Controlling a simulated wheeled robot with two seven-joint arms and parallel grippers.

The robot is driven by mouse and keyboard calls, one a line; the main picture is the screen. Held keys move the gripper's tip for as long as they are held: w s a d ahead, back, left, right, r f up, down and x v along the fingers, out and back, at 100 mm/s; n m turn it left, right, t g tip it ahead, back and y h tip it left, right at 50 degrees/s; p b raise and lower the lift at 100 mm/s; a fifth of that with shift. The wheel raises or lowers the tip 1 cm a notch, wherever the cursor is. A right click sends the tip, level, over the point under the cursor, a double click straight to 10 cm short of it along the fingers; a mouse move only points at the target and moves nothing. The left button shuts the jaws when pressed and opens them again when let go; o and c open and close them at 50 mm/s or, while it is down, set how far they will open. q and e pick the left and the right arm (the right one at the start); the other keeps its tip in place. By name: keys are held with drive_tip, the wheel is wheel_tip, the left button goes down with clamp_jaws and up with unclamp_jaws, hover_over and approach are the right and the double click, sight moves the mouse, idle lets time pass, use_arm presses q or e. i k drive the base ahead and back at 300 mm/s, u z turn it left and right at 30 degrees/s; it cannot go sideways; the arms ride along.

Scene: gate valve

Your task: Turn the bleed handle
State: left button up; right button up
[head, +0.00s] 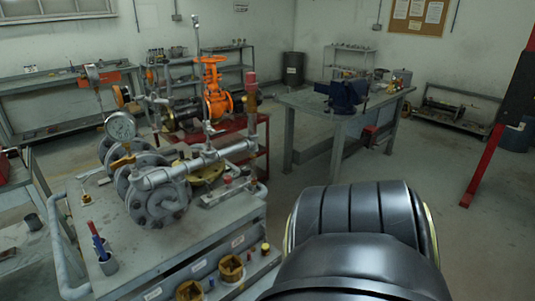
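A grey pipe and flange assembly (157,193) stands on a grey bench in the left half of the head view. A red-topped upright fitting (252,91) stands at the right end of the pipe. An orange gate valve (213,92) stands behind the assembly. Neither of my grippers is in view. A dark rounded part of my own arm fills the lower right and hides the floor there.
A workbench (330,115) with a blue vise (345,93) stands further back. A red post (490,150) stands at right. Open floor (440,180) lies between.

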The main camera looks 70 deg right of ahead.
sight(209, 185)
drive_tip(key=z, duration=1.2)
drive_tip(key=i, duration=0.25)
drive_tip(key=u, duration=0.05)
